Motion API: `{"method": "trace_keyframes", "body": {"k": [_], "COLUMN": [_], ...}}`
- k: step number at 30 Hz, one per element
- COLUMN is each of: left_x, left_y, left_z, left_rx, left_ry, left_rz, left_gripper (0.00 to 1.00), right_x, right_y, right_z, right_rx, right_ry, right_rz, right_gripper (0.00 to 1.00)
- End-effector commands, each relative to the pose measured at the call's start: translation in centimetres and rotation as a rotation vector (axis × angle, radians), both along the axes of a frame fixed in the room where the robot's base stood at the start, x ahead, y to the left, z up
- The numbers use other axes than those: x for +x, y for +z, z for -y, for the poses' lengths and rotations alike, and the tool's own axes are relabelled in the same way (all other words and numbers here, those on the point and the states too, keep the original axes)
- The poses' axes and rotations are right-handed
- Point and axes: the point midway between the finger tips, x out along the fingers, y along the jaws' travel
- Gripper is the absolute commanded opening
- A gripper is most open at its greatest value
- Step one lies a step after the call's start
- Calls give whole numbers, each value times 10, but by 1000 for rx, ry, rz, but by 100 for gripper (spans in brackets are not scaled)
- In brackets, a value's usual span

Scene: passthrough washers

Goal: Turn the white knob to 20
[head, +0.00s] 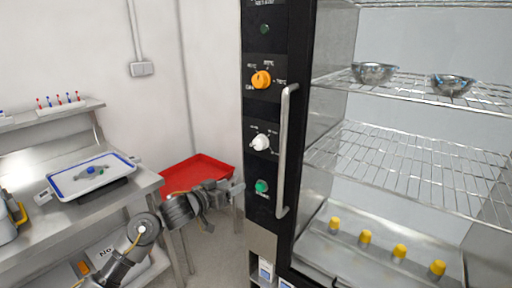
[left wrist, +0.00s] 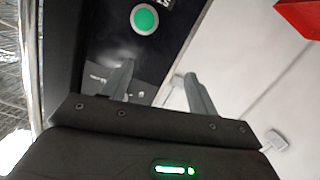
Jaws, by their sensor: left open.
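The white knob (head: 260,142) sits on the black control panel (head: 256,192), between the orange knob above and the green button below. Its scale numbers are too small to read. My left gripper (head: 238,188) is left of the panel, lower than the white knob and apart from it. In the left wrist view, its two fingers (left wrist: 160,88) are spread with nothing gripped between them. A pale blur beside one finger there may be the white knob, but I cannot tell. My right gripper is not in view.
A vertical metal handle (head: 286,150) stands out right of the knobs. The green button (head: 261,186) also shows in the left wrist view (left wrist: 145,19). The orange knob (head: 261,79) is above. A red tray (head: 198,172) and steel table (head: 140,180) are left; open racks (head: 420,160) are right.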

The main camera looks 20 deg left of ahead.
Motion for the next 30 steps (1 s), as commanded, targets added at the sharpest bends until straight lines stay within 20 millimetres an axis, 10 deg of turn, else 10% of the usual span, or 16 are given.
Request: {"method": "trace_keyframes", "body": {"k": [3, 8, 17, 30], "left_x": [-17, -33, -26, 43], "left_y": [77, 119, 124, 125], "left_z": [13, 22, 28, 61], "left_rx": [0, -3, -9, -8], "left_ry": [-41, -66, -70, -69], "left_rz": [98, 153, 159, 158], "left_gripper": [59, 59, 59, 59], "right_x": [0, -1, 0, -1], "right_y": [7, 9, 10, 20], "right_z": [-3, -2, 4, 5], "right_rx": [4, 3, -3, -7], "right_ry": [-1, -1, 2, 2], "right_rz": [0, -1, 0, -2], "right_gripper": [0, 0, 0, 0]}}
